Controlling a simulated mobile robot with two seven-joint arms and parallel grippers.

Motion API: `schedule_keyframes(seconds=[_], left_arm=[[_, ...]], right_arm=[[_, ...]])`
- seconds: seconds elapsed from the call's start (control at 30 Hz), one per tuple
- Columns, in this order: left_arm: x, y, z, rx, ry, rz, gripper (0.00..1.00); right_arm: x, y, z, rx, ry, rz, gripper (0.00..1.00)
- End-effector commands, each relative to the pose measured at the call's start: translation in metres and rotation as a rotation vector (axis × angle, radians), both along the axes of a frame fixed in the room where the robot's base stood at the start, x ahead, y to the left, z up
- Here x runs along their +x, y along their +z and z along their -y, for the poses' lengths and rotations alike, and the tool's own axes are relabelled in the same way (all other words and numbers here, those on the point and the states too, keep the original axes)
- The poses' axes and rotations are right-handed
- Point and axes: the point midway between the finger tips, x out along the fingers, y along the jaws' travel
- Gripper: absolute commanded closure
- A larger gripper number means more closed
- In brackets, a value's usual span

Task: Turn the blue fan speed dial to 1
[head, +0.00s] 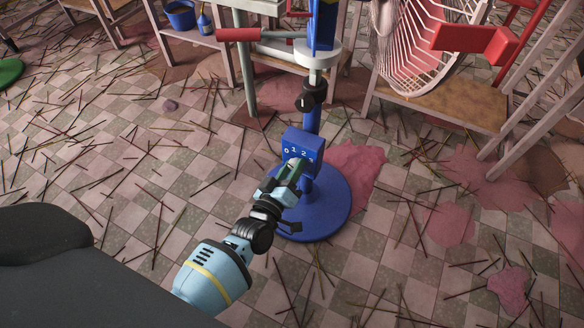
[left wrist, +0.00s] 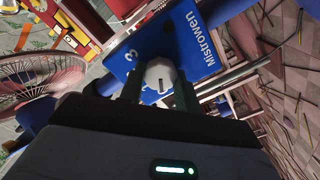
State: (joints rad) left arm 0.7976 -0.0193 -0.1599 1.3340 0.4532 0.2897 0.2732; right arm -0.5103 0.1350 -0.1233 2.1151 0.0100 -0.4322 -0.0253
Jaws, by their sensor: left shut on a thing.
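The blue fan stand has a round blue base (head: 328,212) on the floor and a blue control box (head: 303,138) on its post. The box face reads 0, 1, 2 in the head view, with part covered by my gripper. My left gripper (head: 299,173) is at the box face. In the left wrist view, its two dark fingers are shut on a pale dial (left wrist: 158,72) on the blue panel (left wrist: 192,58), with a "3" and "Mistrowen" beside it. The dial has a dark slot; which number it points to cannot be told. My right gripper is out of view.
A white wire cage (head: 425,50) leans over a wooden shelf at the upper right. A red-gripped handle (head: 239,34) sticks out left of the post. Thin sticks and pink powder (head: 447,225) litter the tiled floor. A blue bucket (head: 181,17) stands at the back.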

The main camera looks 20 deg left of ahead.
Motion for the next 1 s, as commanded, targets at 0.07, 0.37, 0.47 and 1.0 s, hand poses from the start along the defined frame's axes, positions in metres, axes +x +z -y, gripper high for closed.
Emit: schedule_keyframes(seconds=[0.07, 0.37, 0.47, 1.0], left_arm=[[0.000, 0.000, 0.000, 0.000, 0.000, 0.000, 0.90], [0.000, 0.001, 0.000, 0.061, 0.000, 0.002, 0.90], [0.000, 0.001, 0.000, 0.117, -0.001, 0.003, 0.90], [0.000, 0.001, 0.001, 0.526, 0.000, 0.018, 0.90]], right_arm=[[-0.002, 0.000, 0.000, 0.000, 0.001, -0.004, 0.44], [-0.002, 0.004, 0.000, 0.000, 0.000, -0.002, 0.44], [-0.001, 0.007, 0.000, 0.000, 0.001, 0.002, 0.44], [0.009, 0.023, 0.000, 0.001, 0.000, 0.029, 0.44]])
